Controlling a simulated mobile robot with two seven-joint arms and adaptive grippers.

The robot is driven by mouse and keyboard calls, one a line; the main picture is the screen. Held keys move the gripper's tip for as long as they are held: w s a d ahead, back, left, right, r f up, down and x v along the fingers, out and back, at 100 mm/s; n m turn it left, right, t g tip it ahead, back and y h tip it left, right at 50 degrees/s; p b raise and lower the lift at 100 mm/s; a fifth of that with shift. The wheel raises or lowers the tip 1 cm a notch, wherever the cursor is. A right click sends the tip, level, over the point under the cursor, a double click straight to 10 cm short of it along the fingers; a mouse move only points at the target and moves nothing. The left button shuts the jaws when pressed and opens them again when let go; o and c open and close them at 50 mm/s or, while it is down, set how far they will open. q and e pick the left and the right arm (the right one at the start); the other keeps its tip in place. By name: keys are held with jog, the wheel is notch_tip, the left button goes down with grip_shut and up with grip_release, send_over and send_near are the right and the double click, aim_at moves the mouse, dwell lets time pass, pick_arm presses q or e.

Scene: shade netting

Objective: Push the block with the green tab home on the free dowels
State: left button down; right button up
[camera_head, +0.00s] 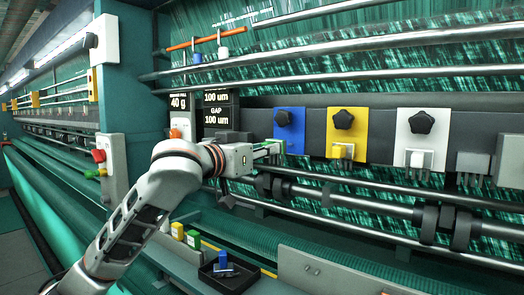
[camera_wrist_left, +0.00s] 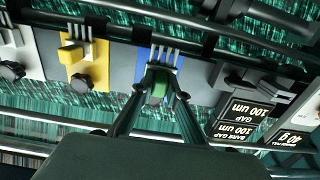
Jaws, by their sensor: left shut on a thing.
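My left gripper (camera_head: 270,149) reaches to the lower part of the blue plate (camera_head: 289,130) and is shut on the block with the green tab (camera_wrist_left: 158,90). In the left wrist view the fingertips (camera_wrist_left: 157,84) pinch the block in front of the blue plate (camera_wrist_left: 178,66). Several pale dowels (camera_wrist_left: 165,53) show just beyond the block. I cannot tell whether the block touches them or how far it sits on them. In the head view the gripper hides most of the block. My right gripper is not in view.
A yellow plate (camera_head: 347,121) and a white plate (camera_head: 423,127) carry blocks to the right. Metal rails (camera_head: 330,178) with dark clamps run below. A black tray (camera_head: 210,276) holds a blue block (camera_head: 223,260).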

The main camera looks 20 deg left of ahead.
pick_arm(q)
jog(key=shift+x, duration=1.1)
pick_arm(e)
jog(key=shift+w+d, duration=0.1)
pick_arm(q)
jog(key=shift+w, duration=0.1)
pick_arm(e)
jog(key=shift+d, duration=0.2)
pick_arm(q)
jog(key=shift+w+d, duration=0.15)
jog(key=shift+w, duration=0.05)
jog(key=shift+w, duration=0.15)
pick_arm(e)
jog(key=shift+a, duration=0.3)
pick_arm(q)
jog(key=shift+w+d, duration=0.25)
jog(key=shift+w, duration=0.15)
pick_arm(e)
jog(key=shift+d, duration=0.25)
pick_arm(q)
jog(key=shift+w, duration=0.4)
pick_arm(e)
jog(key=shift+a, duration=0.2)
pick_arm(q)
jog(key=c, duration=1.9)
grip_release()
